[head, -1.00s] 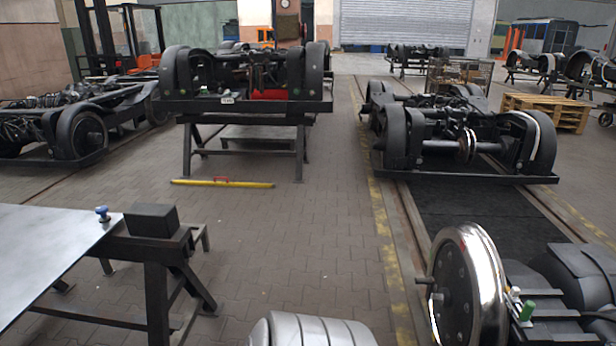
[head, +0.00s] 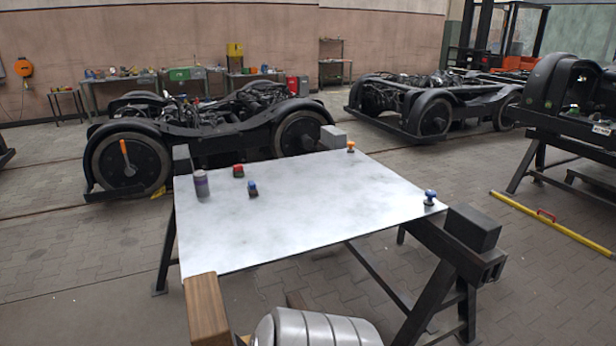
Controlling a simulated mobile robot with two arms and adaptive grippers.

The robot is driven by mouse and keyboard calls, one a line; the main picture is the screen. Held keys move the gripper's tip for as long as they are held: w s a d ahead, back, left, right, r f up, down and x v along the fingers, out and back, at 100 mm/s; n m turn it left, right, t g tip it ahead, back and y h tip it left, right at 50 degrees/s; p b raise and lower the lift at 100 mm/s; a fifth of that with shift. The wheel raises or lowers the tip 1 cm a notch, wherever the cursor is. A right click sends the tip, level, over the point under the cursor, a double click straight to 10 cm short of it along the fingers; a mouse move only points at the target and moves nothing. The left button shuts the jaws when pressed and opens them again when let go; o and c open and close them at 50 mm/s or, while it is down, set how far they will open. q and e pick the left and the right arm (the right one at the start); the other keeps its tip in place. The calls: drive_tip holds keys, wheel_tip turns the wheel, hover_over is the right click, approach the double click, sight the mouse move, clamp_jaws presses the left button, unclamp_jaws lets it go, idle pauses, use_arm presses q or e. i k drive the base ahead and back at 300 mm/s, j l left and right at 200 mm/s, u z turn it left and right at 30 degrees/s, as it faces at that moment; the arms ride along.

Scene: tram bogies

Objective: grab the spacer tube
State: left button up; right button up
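No thing in the head view is plainly the spacer tube. A metal-topped table (head: 300,220) stands in front of me. At its left edge stands a small upright grey-purple cylinder (head: 201,184), too small to tell whether it is hollow. Near it are a small red thing (head: 238,171) and a small blue thing (head: 252,189). An orange knob-like piece (head: 350,147) is at the far right corner and a blue one (head: 430,197) at the near right corner. Neither of my grippers is in view.
The table rests on dark trestles with blocks at the corners, one wooden (head: 207,312) at the near left. A bogie (head: 215,140) stands close behind it. A yellow bar (head: 550,222) lies on the floor at right. Paved floor at left (head: 80,260) is clear.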

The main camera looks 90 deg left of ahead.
sight(200, 180)
drive_tip(key=u, duration=3.8)
